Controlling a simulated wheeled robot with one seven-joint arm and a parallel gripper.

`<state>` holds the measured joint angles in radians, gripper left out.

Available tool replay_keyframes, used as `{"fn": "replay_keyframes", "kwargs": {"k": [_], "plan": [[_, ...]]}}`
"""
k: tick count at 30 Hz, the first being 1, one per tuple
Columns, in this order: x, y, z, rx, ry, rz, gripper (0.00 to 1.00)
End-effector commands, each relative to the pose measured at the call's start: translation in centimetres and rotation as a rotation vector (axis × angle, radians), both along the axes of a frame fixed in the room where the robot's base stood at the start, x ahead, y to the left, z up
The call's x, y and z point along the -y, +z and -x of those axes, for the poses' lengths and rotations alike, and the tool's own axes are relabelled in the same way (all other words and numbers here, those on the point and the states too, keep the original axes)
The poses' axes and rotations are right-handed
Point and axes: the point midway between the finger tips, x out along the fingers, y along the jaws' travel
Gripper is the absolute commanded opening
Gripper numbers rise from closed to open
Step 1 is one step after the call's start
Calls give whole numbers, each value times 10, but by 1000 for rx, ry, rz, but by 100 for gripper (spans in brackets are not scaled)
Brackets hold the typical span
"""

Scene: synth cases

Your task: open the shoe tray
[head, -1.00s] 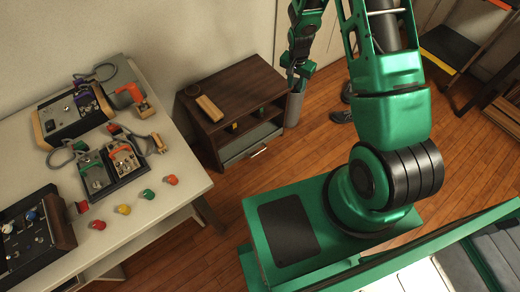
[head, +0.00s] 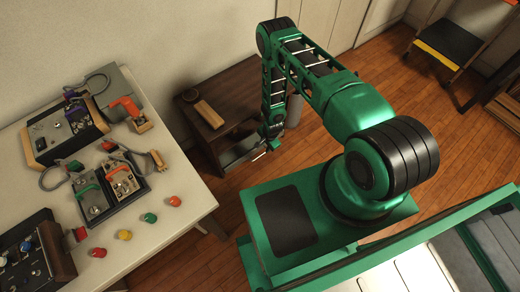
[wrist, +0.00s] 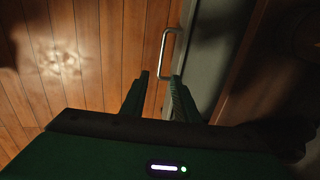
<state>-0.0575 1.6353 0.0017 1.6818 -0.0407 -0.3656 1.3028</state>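The shoe tray is the grey front (head: 238,152) low in a dark wooden cabinet (head: 238,88) by the wall. In the head view my arm covers part of it, and it looks closed. In the wrist view the grey front (wrist: 205,50) runs down the right of centre, with a metal bar handle (wrist: 165,50) on it. My gripper (wrist: 160,76) is open, its two fingers apart. The near end of the handle shows between the fingertips; I cannot tell whether they touch it. In the head view my gripper (head: 268,149) is close in front of the tray front.
A white table (head: 165,225) with device boxes and coloured knobs stands on the left. A wooden block (head: 209,115) lies on the cabinet top. Wooden floor (head: 310,135) in front of the cabinet is clear.

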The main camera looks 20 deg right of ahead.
Motion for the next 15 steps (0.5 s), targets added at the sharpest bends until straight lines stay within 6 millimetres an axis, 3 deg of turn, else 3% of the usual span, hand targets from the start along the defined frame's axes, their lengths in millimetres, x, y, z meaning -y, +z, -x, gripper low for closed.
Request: {"fn": "replay_keyframes", "kwargs": {"k": [8,15], "plan": [[-4,-24,4,2,-11,-7,28],[-6,-62,-2,1,-10,-7,28]]}}
